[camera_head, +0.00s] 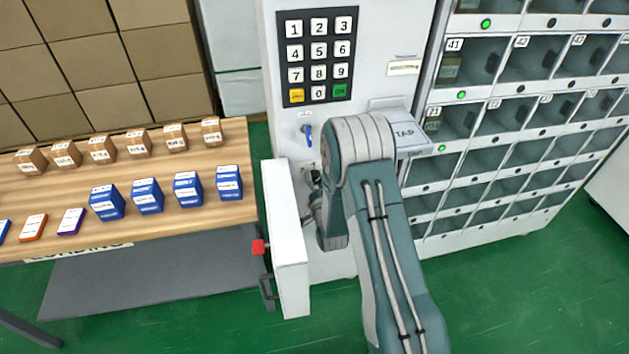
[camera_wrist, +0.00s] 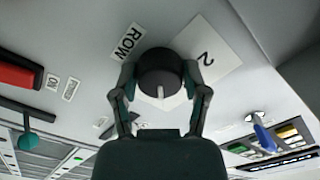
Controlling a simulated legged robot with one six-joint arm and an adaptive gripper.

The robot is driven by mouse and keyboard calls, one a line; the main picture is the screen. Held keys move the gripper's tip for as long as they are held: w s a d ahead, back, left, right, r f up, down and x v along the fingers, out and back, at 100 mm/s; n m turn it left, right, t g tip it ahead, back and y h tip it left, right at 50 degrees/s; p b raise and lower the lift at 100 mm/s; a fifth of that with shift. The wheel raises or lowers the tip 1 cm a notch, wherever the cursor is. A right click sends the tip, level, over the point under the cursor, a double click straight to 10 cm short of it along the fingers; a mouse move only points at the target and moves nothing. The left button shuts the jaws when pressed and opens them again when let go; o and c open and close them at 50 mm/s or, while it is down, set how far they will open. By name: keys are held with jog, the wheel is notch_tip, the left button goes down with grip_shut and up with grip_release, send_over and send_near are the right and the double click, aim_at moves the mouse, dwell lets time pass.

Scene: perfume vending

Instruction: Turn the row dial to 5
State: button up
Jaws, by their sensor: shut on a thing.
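The row dial is a round black knob (camera_wrist: 158,72) with a short white mark on its face, seen in the wrist view. The word ROW (camera_wrist: 129,42) is printed beside it, and a white plate (camera_wrist: 212,52) showing a 2 lies partly behind it. My gripper (camera_wrist: 160,75) is shut on the dial, one finger on each side. The white mark points toward the bottom of the wrist view. In the head view my arm hides the dial and most of my gripper, in front of the white machine panel (camera_head: 290,118).
An open white door (camera_head: 287,235) with a red knob (camera_head: 259,247) stands left of my arm. A keypad (camera_head: 318,55), a blue key (camera_head: 308,133) and a TAP pad (camera_head: 408,133) are above. A wooden table (camera_head: 150,178) with boxes is at left, compartments at right.

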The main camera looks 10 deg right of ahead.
jog(key=shift+w+m, duration=0.1)
jog(key=shift+m, duration=0.3)
jog(key=o, duration=1.2)
jog(key=shift+d, duration=0.1)
jog(key=shift+c, duration=0.2)
jog(key=s, duration=1.2)
jog(key=shift+f, duration=0.1)
